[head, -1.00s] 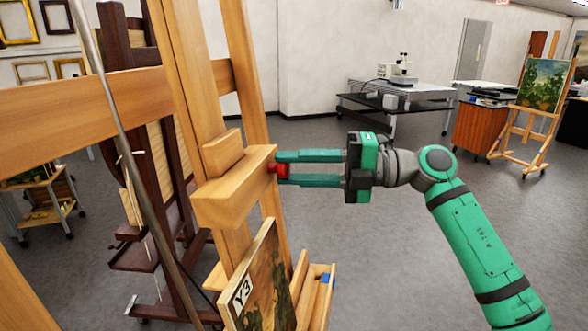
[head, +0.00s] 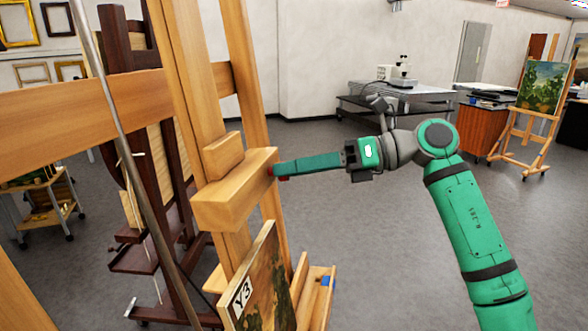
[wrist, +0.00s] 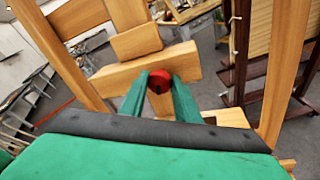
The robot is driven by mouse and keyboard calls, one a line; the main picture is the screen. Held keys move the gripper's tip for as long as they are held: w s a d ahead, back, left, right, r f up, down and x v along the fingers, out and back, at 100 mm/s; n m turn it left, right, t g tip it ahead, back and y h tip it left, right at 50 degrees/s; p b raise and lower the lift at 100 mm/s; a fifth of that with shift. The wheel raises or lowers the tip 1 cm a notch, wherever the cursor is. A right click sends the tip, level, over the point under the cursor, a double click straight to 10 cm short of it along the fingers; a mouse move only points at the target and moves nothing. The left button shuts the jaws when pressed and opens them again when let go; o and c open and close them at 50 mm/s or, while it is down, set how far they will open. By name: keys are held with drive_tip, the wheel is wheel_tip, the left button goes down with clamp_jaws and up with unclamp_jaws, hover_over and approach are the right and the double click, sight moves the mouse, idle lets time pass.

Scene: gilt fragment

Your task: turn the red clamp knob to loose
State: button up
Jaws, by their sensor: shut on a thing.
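The red clamp knob (wrist: 159,80) sits on the side of the easel's wooden clamp block (head: 228,203). In the wrist view a dark mark shows on its face. In the head view only a small part of the knob (head: 283,178) shows, behind and below my fingers. My gripper (wrist: 160,84) is shut on the knob, one green finger on each side of it. In the head view my gripper (head: 277,170) reaches in from the right, and its fingers overlap in line. A painting marked Y3 (head: 262,285) stands on the easel below the block.
A dark wooden easel (head: 130,65) stands behind on the left. A thin metal rod (head: 130,150) crosses the near left. A work table (head: 400,103) and another easel (head: 518,135) are farther back. Open floor lies right of the clamp block.

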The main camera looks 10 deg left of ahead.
drive_tip(key=shift+s+r+n+h, duration=0.1)
drive_tip(key=shift+n+h, duration=0.3)
drive_tip(key=shift+n, duration=1.1)
drive_tip(key=o, duration=1)
drive_tip(key=shift+t, duration=0.3)
drive_tip(key=v, duration=1)
drive_tip(key=shift+d+r, duration=0.1)
drive_tip(key=shift+d, duration=0.3)
